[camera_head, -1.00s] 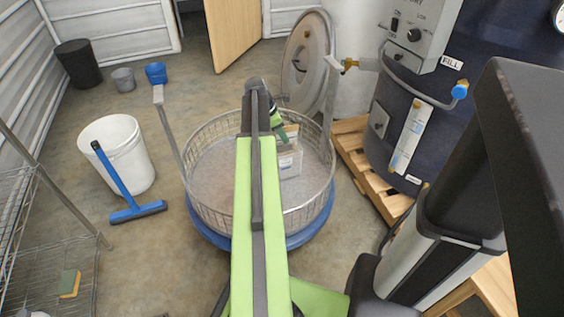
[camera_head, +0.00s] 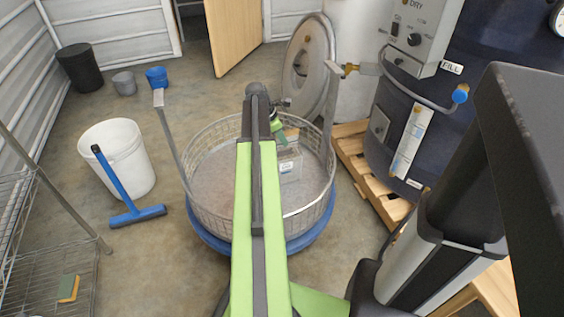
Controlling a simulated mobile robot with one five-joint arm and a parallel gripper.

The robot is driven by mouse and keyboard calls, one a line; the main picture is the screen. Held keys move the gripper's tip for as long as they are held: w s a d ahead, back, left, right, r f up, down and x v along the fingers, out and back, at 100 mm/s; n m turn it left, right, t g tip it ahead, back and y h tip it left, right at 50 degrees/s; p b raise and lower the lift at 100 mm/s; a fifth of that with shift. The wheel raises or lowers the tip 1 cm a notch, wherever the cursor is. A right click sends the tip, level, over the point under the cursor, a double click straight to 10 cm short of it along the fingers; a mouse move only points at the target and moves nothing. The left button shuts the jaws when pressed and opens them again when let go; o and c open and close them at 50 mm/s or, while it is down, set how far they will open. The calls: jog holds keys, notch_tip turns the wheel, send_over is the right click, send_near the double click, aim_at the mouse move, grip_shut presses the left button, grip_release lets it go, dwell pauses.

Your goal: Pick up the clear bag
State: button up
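The clear bag (camera_head: 289,166) looks like a pale, see-through packet with a whitish, printed-looking face. It stands or leans inside the round wire-mesh basket (camera_head: 208,212), toward its right side. My green and grey arm reaches over the basket from the front. Only part of my gripper (camera_head: 279,122) shows past the arm's end, as green and dark pieces just above and behind the bag in the picture. Its fingertips are too small and covered to make out, and I see no clear contact with the bag. The arm hides the middle of the basket.
The basket has two upright metal handles and a blue base ring (camera_head: 210,238). A round metal lid (camera_head: 303,62) stands behind it. A white bucket (camera_head: 122,160) and blue squeegee (camera_head: 128,190) are left. A dark blue tank (camera_head: 450,110) and wooden pallet (camera_head: 350,150) are right.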

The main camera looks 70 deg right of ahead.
grip_shut()
dwell(0.9)
jog(key=shift+r, duration=0.1)
